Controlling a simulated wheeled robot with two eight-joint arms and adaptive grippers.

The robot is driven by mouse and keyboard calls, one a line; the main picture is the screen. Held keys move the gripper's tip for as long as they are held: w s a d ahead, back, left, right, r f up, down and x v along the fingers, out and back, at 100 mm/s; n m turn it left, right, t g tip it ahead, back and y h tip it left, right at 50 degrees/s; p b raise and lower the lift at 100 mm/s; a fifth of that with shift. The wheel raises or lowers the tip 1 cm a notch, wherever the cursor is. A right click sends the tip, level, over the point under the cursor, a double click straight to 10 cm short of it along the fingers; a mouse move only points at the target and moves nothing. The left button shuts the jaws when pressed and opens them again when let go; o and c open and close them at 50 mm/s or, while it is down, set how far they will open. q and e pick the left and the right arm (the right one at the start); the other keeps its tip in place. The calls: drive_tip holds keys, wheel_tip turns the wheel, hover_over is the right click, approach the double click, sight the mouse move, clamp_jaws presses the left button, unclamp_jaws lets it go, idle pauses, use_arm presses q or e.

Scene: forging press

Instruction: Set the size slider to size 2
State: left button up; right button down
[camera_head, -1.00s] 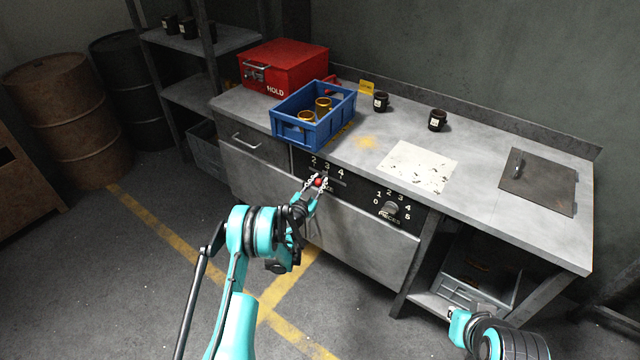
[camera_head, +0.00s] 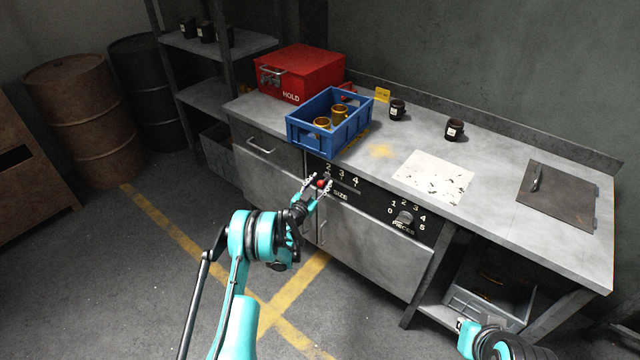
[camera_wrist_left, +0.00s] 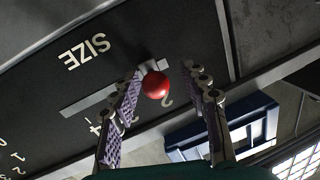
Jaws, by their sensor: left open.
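The size slider's red ball knob (camera_head: 321,183) is on the black panel at the cabinet front. In the left wrist view the knob (camera_wrist_left: 155,85) stands at the end of its slot by the number 2. The numbers 3 and 4 lie farther right along the slot in the head view. My left gripper (camera_head: 317,188) is open around the knob. In the left wrist view its fingers stand on both sides of the knob, the left finger close to it; whether they touch cannot be told.
A pieces dial (camera_head: 405,218) sits right of the slider. Above, a blue crate (camera_head: 318,140) with brown cups stands on the bench (camera_head: 500,165), near a red box (camera_head: 300,72) and two black cups. Part of my right arm shows at the lower right.

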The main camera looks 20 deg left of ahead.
use_arm(q)
drive_tip(key=s+a, duration=0.1)
drive_tip(key=s, duration=0.6)
drive_tip(key=shift+s+a, duration=0.1)
